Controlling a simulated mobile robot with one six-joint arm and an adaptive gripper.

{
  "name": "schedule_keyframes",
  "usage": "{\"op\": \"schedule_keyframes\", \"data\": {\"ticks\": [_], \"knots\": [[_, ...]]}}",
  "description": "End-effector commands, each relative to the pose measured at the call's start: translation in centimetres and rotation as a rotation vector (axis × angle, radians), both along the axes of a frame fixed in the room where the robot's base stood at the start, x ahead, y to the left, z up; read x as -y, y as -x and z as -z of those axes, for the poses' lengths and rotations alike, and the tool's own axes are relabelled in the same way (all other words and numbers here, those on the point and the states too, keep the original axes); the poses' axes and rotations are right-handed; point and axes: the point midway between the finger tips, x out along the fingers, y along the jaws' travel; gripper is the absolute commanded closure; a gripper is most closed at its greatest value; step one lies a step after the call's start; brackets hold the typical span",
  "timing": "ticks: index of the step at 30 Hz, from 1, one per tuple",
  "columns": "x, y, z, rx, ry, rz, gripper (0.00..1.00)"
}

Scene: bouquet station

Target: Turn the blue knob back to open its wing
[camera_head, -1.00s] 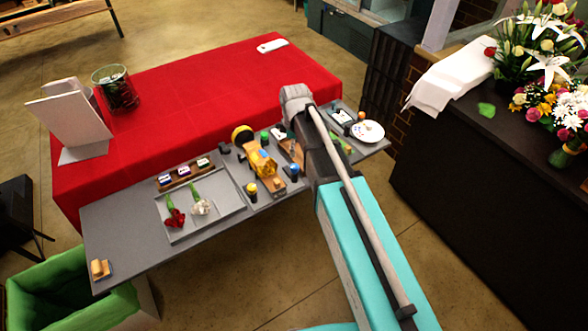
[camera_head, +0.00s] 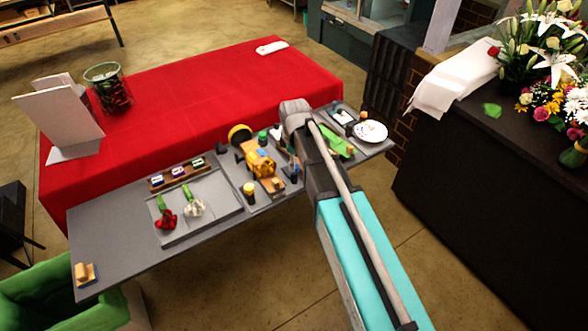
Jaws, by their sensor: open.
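The blue knob (camera_head: 294,169) is a small blue-topped post on a dark base. It stands on the grey work board, right of the yellow clamp-like fixture (camera_head: 260,163) and close to the left side of my arm. A yellow-topped knob (camera_head: 249,188) stands at the fixture's front left, and a green-topped knob (camera_head: 262,137) behind it. A brown piece near the blue knob is mostly covered by my arm, so I cannot tell the wing's position. My arm reaches over the right part of the board, and my gripper is hidden behind it.
A grey tray (camera_head: 225,213) holds a red and a white flower. A small rack (camera_head: 170,180) stands behind it. A white plate (camera_head: 370,131) lies at the right end. A glass vase (camera_head: 107,90) and white card stand on the red-covered table (camera_head: 200,100). A green-lined bin (camera_head: 45,290) is front left.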

Motion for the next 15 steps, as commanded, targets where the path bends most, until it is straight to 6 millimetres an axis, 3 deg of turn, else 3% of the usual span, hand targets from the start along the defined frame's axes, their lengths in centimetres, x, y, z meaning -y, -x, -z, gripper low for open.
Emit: {"op": "schedule_keyframes", "data": {"ticks": [6,15], "knots": [[0.0,0.0,1.6,0.0,0.0,0.0,0.21],[0.0,0.0,2.1,0.0,0.0,0.0,0.21]]}}
